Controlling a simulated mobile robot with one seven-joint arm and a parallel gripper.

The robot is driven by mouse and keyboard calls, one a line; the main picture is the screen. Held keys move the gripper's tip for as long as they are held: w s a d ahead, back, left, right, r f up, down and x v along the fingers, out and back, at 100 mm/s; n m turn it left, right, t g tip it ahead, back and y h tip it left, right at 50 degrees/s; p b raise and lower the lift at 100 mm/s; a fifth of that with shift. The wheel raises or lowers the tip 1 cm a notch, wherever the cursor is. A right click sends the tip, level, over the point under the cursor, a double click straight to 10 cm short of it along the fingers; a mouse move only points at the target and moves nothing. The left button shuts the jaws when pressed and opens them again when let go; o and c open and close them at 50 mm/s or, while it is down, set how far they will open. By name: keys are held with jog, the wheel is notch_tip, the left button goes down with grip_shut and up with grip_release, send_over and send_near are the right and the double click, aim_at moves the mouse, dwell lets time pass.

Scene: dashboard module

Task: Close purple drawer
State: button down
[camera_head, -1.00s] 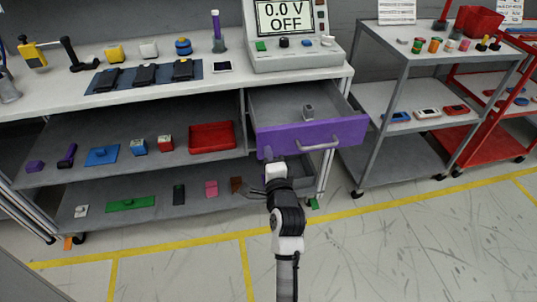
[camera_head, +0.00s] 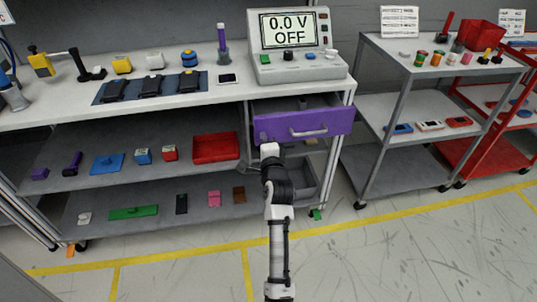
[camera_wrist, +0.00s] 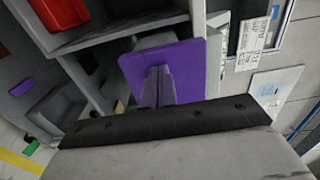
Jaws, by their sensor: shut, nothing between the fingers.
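The purple drawer (camera_head: 283,127) is under the right part of the bench in the head view, still partly open. Its grey interior shows as a narrow strip behind the purple front, and a light handle (camera_head: 308,132) crosses that front. In the wrist view the purple front (camera_wrist: 185,62) lies straight ahead of my gripper (camera_wrist: 157,72). The fingers are shut and empty, and their tips overlap the purple panel. I cannot tell whether they touch it. In the head view my wrist is just below the drawer's left part.
A grey bin (camera_head: 302,183) shows under the drawer. A red tray (camera_head: 215,147) and several small parts lie on the shelves to the left. A grey cart (camera_head: 377,150) stands to the right. The floor in front is clear.

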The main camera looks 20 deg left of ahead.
jog(key=b+x, duration=0.1)
jog(key=x, duration=0.9)
jog(key=shift+w+a+f+b, duration=0.1)
jog(key=shift+w+a+b, duration=0.1)
jog(key=shift+w+b, duration=0.15)
jog(key=shift+w+r, duration=0.1)
jog(key=shift+r, duration=0.3)
